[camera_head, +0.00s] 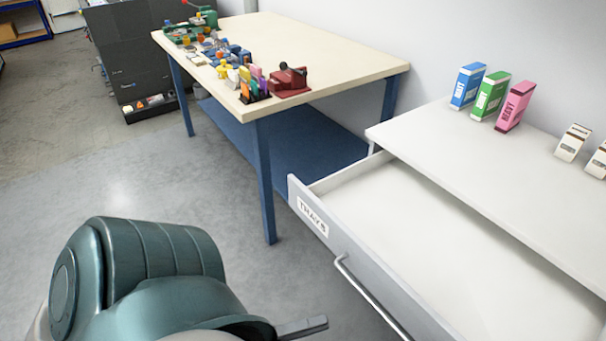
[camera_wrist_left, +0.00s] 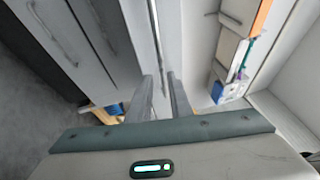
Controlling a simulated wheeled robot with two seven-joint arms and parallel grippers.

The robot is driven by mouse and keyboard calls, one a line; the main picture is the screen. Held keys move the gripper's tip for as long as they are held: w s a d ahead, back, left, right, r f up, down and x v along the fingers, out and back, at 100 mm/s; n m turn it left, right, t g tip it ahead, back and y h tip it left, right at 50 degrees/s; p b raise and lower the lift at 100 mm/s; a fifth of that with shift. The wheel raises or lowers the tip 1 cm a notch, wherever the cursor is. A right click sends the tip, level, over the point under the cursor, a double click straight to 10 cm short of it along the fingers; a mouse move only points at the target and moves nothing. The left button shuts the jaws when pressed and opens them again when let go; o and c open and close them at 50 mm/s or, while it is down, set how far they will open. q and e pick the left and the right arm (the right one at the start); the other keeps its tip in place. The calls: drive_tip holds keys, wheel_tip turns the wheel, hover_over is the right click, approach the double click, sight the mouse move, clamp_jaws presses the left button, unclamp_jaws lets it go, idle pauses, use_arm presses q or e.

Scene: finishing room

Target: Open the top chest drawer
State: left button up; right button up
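The top chest drawer (camera_head: 325,222), labelled TRAYS, is pulled out from the white chest (camera_head: 470,170). The visible part of its inside (camera_head: 400,215) is bare. Its bar handle (camera_head: 372,296) runs along the front and leaves the picture at the bottom. My left gripper (camera_head: 303,327) is low in the head view, left of the handle, with one finger showing. In the left wrist view the gripper (camera_wrist_left: 160,80) has its two fingers apart, with a thin metal bar (camera_wrist_left: 157,40) in line with the gap. Contact with it cannot be told. My right gripper is out of view.
Blue, green and pink boxes (camera_head: 490,96) and smaller cream packets (camera_head: 572,142) stand on the chest top. A blue-legged workbench (camera_head: 330,68) with many small items stands behind. Bare grey floor (camera_head: 130,185) lies to the left.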

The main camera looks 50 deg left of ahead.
use_arm(q)
drive_tip(key=shift+v, duration=1.3)
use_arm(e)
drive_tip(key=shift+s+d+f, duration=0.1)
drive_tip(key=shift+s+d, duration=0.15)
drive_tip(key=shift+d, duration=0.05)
use_arm(q)
drive_tip(key=shift+f, duration=0.1)
drive_tip(key=w+d+f+n+g+y+p, duration=0.1)
drive_tip(key=w+f+n+g+y, duration=0.2)
drive_tip(key=f+n, duration=0.5)
drive_tip(key=w+d+f+n+g+y, duration=0.1)
drive_tip(key=w+f+n+g+y, duration=0.25)
drive_tip(key=f, duration=0.75)
drive_tip(key=s+d+f+n+g, duration=0.3)
drive_tip(key=d+f+n, duration=0.1)
drive_tip(key=f, duration=0.3)
drive_tip(key=s+d+f+n+g+p, duration=0.1)
drive_tip(key=s+d+f+n+g, duration=0.2)
drive_tip(key=d+f+n, duration=0.2)
wheel_tip(320, 180, down, 3)
drive_tip(key=shift+s+d+f+n+y, duration=0.1)
drive_tip(key=shift+s+d+n+y, duration=0.25)
drive_tip(key=shift+n, duration=0.2)
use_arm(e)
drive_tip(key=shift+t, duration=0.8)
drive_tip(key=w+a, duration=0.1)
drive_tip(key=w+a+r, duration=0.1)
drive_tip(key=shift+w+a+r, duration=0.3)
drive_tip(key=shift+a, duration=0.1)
